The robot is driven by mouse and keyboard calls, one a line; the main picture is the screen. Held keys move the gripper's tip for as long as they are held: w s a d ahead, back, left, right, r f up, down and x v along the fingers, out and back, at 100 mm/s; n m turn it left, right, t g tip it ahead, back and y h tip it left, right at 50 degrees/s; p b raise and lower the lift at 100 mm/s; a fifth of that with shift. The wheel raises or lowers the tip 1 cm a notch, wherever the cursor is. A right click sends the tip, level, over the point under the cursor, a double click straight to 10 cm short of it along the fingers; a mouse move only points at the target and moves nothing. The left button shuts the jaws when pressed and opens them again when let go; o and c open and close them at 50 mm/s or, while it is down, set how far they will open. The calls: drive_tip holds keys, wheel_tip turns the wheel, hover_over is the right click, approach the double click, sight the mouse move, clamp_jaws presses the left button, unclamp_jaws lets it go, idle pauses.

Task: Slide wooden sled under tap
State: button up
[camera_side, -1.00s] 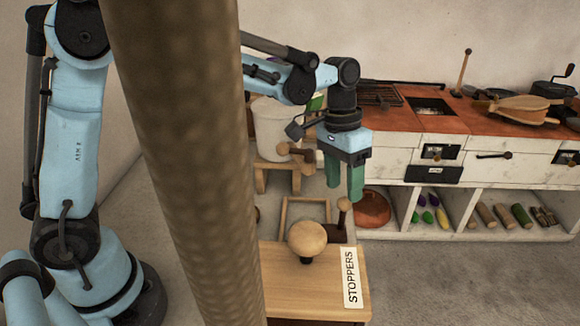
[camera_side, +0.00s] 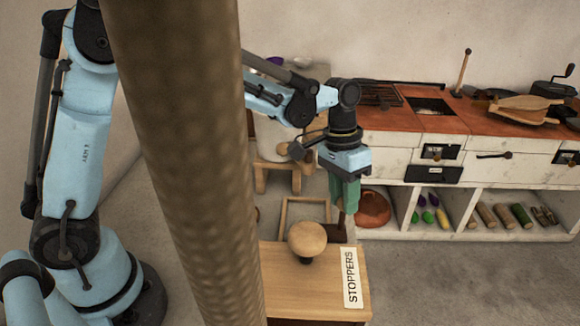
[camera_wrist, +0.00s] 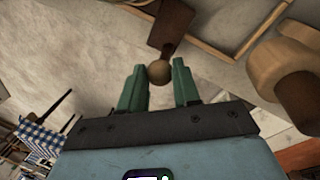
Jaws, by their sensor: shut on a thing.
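The wooden sled (camera_side: 284,217) is a low, open rectangular frame on the floor, in front of the stool. Its dark handle bar (camera_wrist: 172,22) ends in a round wooden knob (camera_wrist: 159,73). My gripper (camera_side: 347,205) points down at the right of the sled, its green fingers closed on the knob, which they hide in the side view. In the wrist view the knob shows between the fingertips. A pale crock (camera_side: 270,134) stands on a wooden stool (camera_side: 262,170) behind the sled. Its tap is mostly hidden behind my arm.
A wooden box labelled STOPPERS (camera_side: 351,277) with a mushroom-shaped wooden stopper (camera_side: 307,239) on top stands close in front of my gripper. A reddish round lid (camera_side: 373,208) is just right of it. The counter with shelves (camera_side: 470,225) fills the right. Floor at right front is clear.

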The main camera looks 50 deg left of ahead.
clamp_jaws()
drive_tip(key=w+a, duration=0.6)
drive_tip(key=shift+w, duration=0.2)
drive_tip(key=shift+a, duration=0.1)
drive_tip(key=o, duration=1)
unclamp_jaws()
drive_tip(key=shift+o, duration=0.2)
drive_tip(key=shift+r, duration=0.1)
wheel_tip(320, 180, up, 12)
drive_tip(key=a, duration=0.2)
drive_tip(key=shift+w+a, duration=0.15)
drive_tip(key=shift+w, duration=0.05)
